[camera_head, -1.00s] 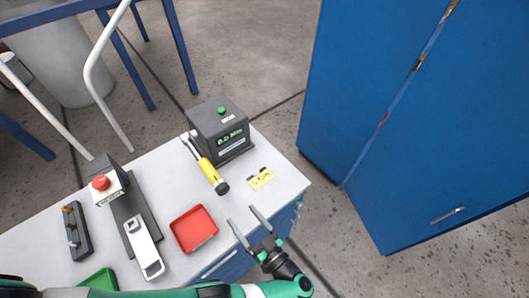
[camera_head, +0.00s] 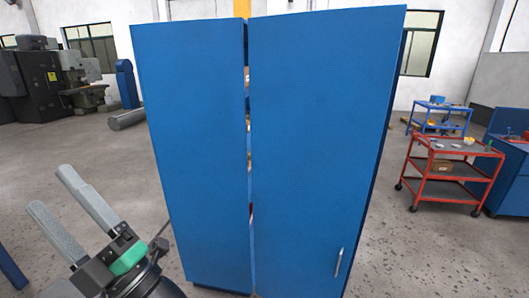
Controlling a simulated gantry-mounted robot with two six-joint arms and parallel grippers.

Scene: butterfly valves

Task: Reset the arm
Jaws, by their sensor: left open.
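My left gripper (camera_head: 72,215) is at the lower left of the head view. Its two grey fingers are spread apart with nothing between them, pointing up and to the left. A green band and the dark wrist show below the fingers. The gripper appears in front of and to the left of the blue cabinet (camera_head: 315,130), and I see no contact between them. My right gripper is not in view.
The blue cabinet fills the middle, its doors slightly apart, with a handle (camera_head: 338,262) at lower right. A red trolley (camera_head: 455,149) and a blue trolley (camera_head: 440,106) stand at right. Dark machines (camera_head: 45,85) stand at far left. Concrete floor (camera_head: 95,150) is open at left.

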